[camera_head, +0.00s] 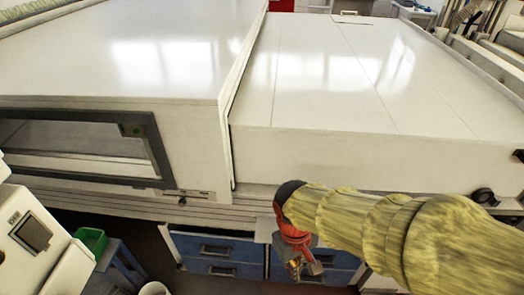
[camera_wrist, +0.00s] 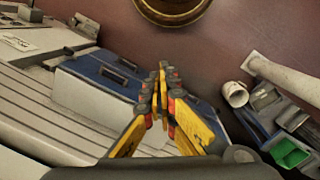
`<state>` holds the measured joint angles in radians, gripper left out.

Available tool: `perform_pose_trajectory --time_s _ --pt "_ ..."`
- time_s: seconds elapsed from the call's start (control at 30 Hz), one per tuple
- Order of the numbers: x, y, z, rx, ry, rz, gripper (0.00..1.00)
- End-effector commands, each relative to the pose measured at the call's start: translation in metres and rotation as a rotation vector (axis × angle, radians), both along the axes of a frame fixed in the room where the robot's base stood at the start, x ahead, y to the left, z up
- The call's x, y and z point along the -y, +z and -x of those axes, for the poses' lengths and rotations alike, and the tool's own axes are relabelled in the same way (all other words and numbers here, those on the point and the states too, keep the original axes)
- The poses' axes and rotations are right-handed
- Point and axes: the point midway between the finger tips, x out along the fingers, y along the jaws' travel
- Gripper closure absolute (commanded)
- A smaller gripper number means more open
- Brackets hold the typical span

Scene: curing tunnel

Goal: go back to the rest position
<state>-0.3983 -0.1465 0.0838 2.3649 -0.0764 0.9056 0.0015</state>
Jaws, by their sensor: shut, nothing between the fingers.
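My gripper (camera_head: 305,267) hangs at the end of my yellow-sleeved arm, in front of the tunnel, in the lower right of the head view. In the wrist view my gripper (camera_wrist: 163,72) shows its yellow fingers with their tips together and nothing between them. The reddish floor lies beyond the tips. The large white curing tunnel (camera_head: 330,80) fills the upper part of the head view, with a dark-framed window (camera_head: 85,145) at its left. In the head view my wrist partly hides the tunnel's lower front edge.
Blue drawers (camera_head: 215,248) stand under the tunnel, close to my gripper; they also show in the wrist view (camera_wrist: 100,80). A green bin (camera_head: 92,240) and a white cylindrical container (camera_head: 154,288) are at the lower left. A round brass-coloured object (camera_wrist: 172,10) is at the top of the wrist view.

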Motion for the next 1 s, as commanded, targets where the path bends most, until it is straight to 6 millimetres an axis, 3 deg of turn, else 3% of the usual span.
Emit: perform_pose_trajectory --time_s 0.03,0.6,0.73,1.0 --pt "0.007 0.016 0.002 0.041 -0.04 -0.03 1.0" --pt "0.088 0.154 0.026 0.49 -0.359 -0.187 1.0" --pt "0.102 0.167 0.029 0.539 -0.405 -0.185 1.0" --pt "0.107 0.167 0.029 0.537 -0.421 -0.18 1.0"
